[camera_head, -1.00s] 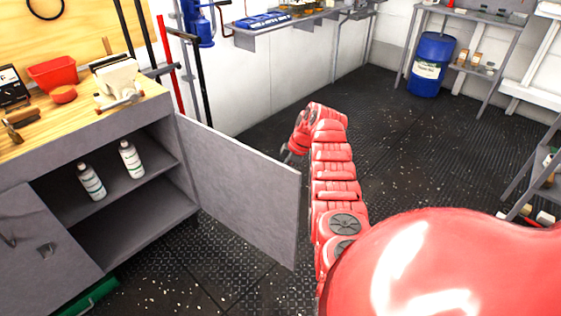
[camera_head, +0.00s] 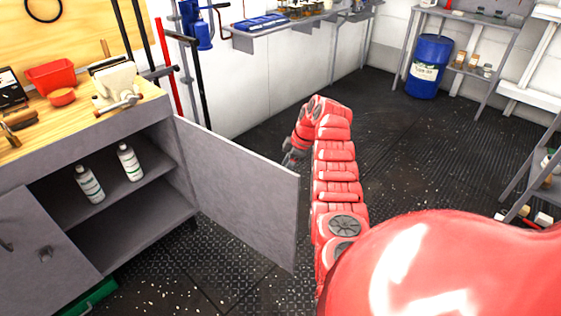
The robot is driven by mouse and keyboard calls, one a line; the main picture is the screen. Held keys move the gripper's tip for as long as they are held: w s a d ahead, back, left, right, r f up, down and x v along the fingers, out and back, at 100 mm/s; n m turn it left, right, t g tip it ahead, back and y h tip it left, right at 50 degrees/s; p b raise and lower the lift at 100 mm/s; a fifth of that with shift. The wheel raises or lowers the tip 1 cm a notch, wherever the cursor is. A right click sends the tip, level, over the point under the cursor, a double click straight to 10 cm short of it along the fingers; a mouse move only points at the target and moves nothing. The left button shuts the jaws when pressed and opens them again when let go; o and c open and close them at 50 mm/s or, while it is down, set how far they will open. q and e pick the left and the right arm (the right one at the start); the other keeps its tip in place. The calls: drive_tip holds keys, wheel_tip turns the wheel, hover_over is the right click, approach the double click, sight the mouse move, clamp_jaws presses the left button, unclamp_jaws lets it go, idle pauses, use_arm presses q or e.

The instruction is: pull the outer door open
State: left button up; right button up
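The grey cabinet door (camera_head: 240,190) on the right of the workbench cabinet (camera_head: 82,228) stands wide open, swung out from its hinge side. The other cabinet door (camera_head: 35,240), at the left, looks shut. My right arm reaches up from the lower right, and its gripper (camera_head: 290,158) is at the far side of the open door, close to its top edge near the free corner. The fingers are small and partly hidden by the door, so I cannot tell whether they are open or touch it. My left gripper is out of view.
Two white bottles (camera_head: 130,162) stand on the cabinet's inner shelf. A red bin (camera_head: 52,76) and a vise (camera_head: 115,85) are on the bench top. A blue barrel (camera_head: 429,66) stands at the back. The dark floor (camera_head: 400,150) right of the arm is clear.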

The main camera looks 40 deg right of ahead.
drive_tip(key=p+v, duration=0.2)
drive_tip(key=v, duration=1.1)
drive_tip(key=shift+r+p, duration=0.35)
drive_tip(key=shift+r, duration=0.05)
drive_tip(key=shift+s+d, duration=0.1)
